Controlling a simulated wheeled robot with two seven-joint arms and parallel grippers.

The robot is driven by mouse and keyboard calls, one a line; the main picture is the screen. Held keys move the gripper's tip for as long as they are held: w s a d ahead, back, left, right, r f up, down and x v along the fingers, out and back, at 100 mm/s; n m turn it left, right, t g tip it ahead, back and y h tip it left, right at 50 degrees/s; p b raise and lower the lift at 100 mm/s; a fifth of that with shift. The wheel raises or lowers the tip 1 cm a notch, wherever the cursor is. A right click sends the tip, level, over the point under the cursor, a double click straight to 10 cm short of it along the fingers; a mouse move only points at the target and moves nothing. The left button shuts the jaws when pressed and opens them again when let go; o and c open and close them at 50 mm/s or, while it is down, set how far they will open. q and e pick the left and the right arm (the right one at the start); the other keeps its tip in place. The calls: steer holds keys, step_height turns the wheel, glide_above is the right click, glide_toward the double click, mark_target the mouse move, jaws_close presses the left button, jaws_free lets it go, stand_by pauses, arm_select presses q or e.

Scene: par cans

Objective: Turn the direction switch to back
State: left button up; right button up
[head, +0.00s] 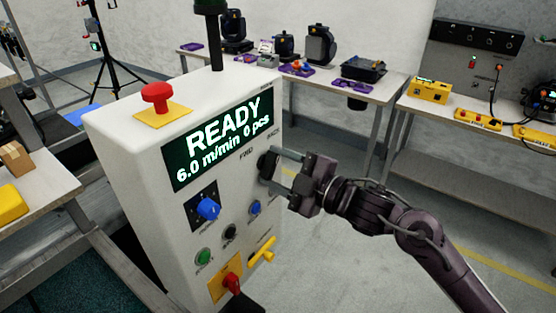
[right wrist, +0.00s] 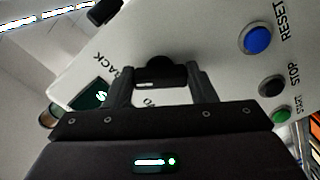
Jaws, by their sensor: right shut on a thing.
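The direction switch (head: 266,162) is a black knob on the right part of the white control box's front, below the FWD and BACK labels. In the right wrist view the black knob (right wrist: 168,70) sits between the fingertips, with the word BACK to its left. My right gripper (head: 275,168) reaches the panel from the right and is shut on the knob; it also shows in the right wrist view (right wrist: 162,82). The fingers hide part of the knob, and I cannot tell which label it points to. My left gripper is not in view.
The white control box (head: 120,155) has a red mushroom button (head: 157,96) on top and a display (head: 220,140) reading READY. A blue knob (head: 208,209), a blue button (head: 255,207), a green button (head: 203,257) and a yellow handle (head: 263,251) lie below the switch.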

steer(key=shift+m+p, duration=0.35)
steer(key=shift+m, duration=0.25)
steer(key=shift+f, duration=0.1)
steer(key=o, duration=1)
steer(key=b+v, duration=0.2)
steer(key=v, duration=0.6)
steer(key=shift+a, duration=0.1)
